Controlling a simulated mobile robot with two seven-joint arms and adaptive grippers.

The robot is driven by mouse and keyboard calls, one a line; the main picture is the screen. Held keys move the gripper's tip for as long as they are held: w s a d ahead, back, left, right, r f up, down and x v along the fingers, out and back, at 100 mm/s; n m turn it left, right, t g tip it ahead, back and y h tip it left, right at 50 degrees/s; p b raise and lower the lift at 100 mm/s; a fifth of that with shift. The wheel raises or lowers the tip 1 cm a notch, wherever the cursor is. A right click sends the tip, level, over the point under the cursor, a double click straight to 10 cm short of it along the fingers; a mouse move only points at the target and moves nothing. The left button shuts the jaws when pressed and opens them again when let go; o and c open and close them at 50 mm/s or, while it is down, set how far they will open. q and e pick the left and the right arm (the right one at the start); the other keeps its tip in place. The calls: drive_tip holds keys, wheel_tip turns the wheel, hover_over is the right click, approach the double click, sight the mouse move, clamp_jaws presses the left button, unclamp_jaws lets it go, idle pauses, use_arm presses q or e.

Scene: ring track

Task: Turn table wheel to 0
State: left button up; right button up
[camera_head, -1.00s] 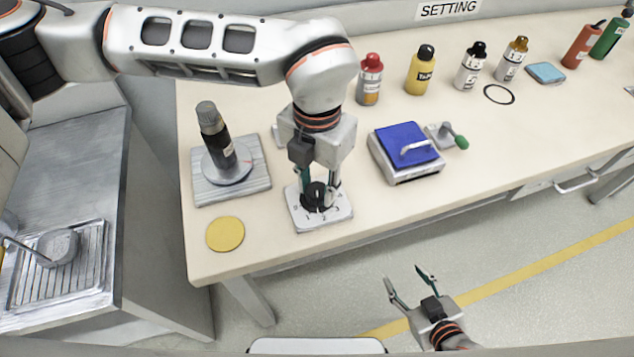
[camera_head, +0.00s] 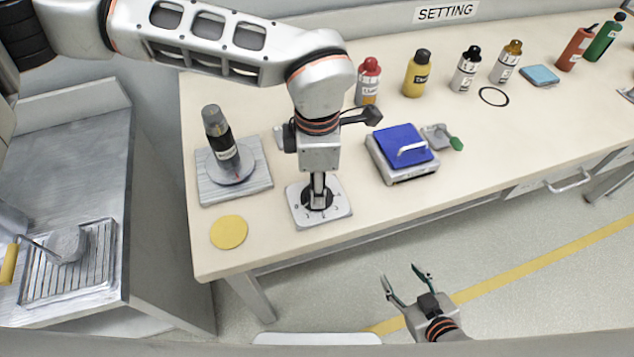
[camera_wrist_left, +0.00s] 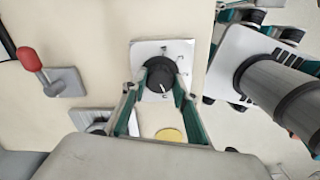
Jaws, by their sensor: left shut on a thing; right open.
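The table wheel is a small black knob (camera_head: 317,199) on a pale square plate (camera_head: 339,210) near the table's front edge. The knob (camera_wrist_left: 159,76) also shows in the left wrist view, on its plate (camera_wrist_left: 178,48), with a white mark on its side toward the picture's bottom. The plate's numbers are too small to read surely. My left gripper (camera_head: 318,190) points down from above and is shut on the knob. Its green fingers (camera_wrist_left: 160,85) lie on both sides of it. My right gripper (camera_head: 403,285) is open and empty above the floor, in front of the table.
A yellow disc (camera_head: 229,232) and a board (camera_head: 260,180) bearing a dark bottle (camera_head: 220,138) are left of the plate. A blue-topped device (camera_head: 403,143) and a green-knobbed lever (camera_head: 452,140) are right. A red-knobbed lever (camera_wrist_left: 30,60) shows in the wrist view. Bottles stand behind.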

use_arm(q)
drive_tip(key=shift+r+m, duration=0.1)
drive_tip(key=shift+m, duration=1.1)
use_arm(e)
drive_tip(key=shift+w+r, duration=0.25)
drive_tip(key=shift+r, duration=0.05)
drive_tip(key=shift+w+r, duration=0.1)
drive_tip(key=shift+w, duration=0.15)
use_arm(q)
drive_tip(key=o, duration=1.1)
drive_tip(key=shift+r, duration=0.25)
wheel_tip(320, 180, up, 12)
drive_tip(key=shift+f, duration=0.25)
use_arm(e)
drive_tip(key=shift+s, duration=0.25)
